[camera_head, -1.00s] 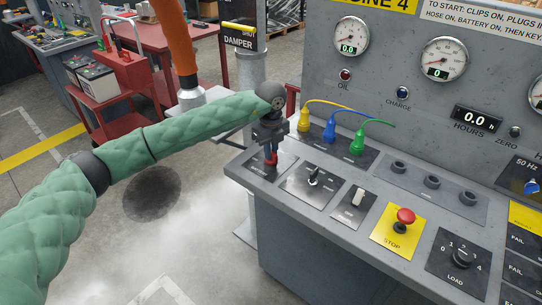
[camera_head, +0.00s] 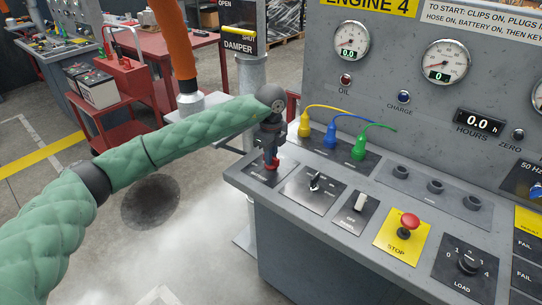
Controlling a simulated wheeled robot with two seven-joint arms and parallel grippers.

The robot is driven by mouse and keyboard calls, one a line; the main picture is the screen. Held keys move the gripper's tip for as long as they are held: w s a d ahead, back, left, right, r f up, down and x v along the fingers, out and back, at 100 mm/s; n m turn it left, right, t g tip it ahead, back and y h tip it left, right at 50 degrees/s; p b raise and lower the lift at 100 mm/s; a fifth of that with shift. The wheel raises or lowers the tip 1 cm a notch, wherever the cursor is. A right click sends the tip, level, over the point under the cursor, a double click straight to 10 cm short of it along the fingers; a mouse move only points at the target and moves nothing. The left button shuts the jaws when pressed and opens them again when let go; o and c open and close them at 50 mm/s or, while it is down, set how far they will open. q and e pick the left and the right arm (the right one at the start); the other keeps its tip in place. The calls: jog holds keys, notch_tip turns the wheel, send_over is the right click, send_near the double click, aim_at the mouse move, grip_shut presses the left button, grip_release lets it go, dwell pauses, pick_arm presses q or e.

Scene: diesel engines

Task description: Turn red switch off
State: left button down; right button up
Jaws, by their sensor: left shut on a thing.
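The red switch (camera_head: 272,165) is at the left end of the grey control panel (camera_head: 336,228), on a dark label plate. My left gripper (camera_head: 271,157) points down over it and is shut on it. Only the red lower part of the switch shows below the fingers, so its exact position is hard to tell. The green-sleeved arm comes in from the left. My right gripper is not in view.
Right of the switch are a black key knob (camera_head: 315,182), a white rocker (camera_head: 360,202), a red stop button (camera_head: 409,221) and a load knob (camera_head: 468,263). Yellow, blue and green plugs (camera_head: 331,136) stand behind. A red cart (camera_head: 120,120) stands at left.

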pick_arm(q)
jog(key=c, duration=1.4)
grip_release()
jog(key=shift+c, duration=0.2)
jog(key=shift+r, duration=0.15)
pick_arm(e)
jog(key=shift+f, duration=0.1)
